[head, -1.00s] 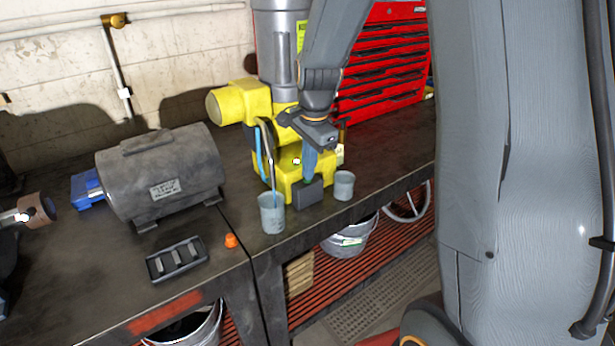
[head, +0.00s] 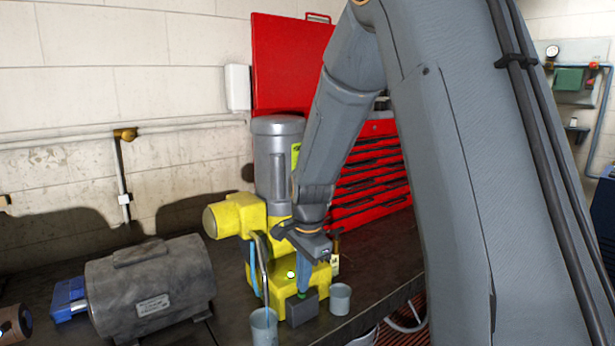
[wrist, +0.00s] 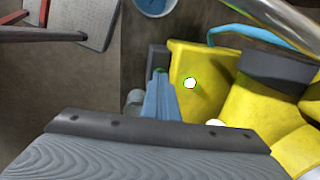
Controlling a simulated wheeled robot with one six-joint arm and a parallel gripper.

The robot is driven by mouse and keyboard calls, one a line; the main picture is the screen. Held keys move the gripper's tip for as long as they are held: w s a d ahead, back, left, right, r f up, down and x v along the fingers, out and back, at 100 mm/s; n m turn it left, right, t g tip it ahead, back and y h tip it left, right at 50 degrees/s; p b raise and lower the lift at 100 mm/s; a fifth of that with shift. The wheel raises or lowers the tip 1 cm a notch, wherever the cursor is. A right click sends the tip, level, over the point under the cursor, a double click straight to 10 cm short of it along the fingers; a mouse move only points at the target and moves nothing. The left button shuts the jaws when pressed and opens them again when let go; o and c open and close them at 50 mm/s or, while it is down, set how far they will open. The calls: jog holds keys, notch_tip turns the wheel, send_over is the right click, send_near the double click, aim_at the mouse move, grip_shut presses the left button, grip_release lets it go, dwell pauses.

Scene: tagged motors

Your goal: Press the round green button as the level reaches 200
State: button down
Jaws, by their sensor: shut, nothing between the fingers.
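My gripper (head: 302,286) is shut and empty, its blue fingers pointing down at a small dark grey box (head: 304,312) in front of the yellow pump. A little green, apparently the round green button (wrist: 159,70), shows at the fingertips in the wrist view. The fingers hide most of it; I cannot tell whether they touch or press it. A grey cup (head: 264,328) stands left of the box under a bent metal spout (head: 261,262). The wrist view shows bluish liquid in a cup (wrist: 155,5) at the top edge. No level mark is readable.
A second grey cup (head: 340,299) stands right of the box. A grey motor (head: 150,290) is at left, a red tool chest (head: 370,180) behind.

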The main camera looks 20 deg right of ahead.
notch_tip(320, 180, up, 6)
jog(key=p, duration=0.5)
dwell(0.4)
jog(key=s+f+n+b, duration=0.4)
jog(key=s+n, duration=0.3)
jog(key=s, duration=0.1)
jog(key=s+f+n+b, duration=0.4)
jog(key=s+n, duration=0.3)
jog(key=s, duration=0.2)
jog(key=shift+s+f+b, duration=0.2)
jog(key=shift+f+b, duration=0.15)
jog(key=shift+f, duration=0.35)
jog(key=shift+a, duration=0.1)
dwell(4.3)
